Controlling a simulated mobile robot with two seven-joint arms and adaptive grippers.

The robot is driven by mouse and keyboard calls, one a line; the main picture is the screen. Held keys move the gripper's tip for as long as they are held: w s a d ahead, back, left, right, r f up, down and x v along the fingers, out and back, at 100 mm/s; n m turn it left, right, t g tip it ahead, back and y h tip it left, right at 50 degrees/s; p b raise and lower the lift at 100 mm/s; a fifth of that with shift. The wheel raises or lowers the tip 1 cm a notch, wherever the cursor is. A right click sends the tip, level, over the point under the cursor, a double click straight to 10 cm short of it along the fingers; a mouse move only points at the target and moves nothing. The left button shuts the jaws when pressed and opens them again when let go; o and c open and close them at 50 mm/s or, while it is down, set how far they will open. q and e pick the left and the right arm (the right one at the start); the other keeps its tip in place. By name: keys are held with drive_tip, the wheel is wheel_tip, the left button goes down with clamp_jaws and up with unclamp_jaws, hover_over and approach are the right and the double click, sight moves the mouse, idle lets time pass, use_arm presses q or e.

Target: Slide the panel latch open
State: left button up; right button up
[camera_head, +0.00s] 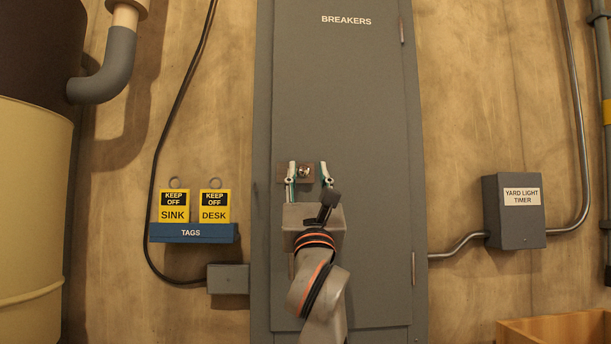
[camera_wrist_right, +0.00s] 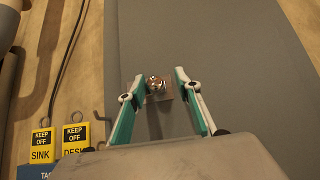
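The panel is a tall grey door marked BREAKERS (camera_head: 345,80). Its latch (camera_head: 304,172) is a small metal piece with a shiny knob on a brownish plate at the door's left side. In the right wrist view the latch (camera_wrist_right: 156,84) shows between the fingertips. My right gripper (camera_head: 308,168) is open in front of the door, one finger on each side of the latch knob. Its fingers (camera_wrist_right: 168,78) are spread and hold nothing; I cannot tell whether one touches the latch. My left gripper is not in view.
A blue TAGS holder (camera_head: 194,233) with two yellow KEEP OFF tags, SINK (camera_head: 174,207) and DESK (camera_head: 215,207), hangs left of the panel. A grey box (camera_head: 229,279) sits below. A yard light timer box (camera_head: 514,212) and a wooden crate (camera_head: 560,328) are at right.

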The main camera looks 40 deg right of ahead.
drive_tip(key=shift+w+a, duration=0.1)
drive_tip(key=shift+s+a+f, duration=0.2)
drive_tip(key=shift+f, duration=0.15)
drive_tip(key=v, duration=1.1)
drive_tip(key=shift+s, duration=0.15)
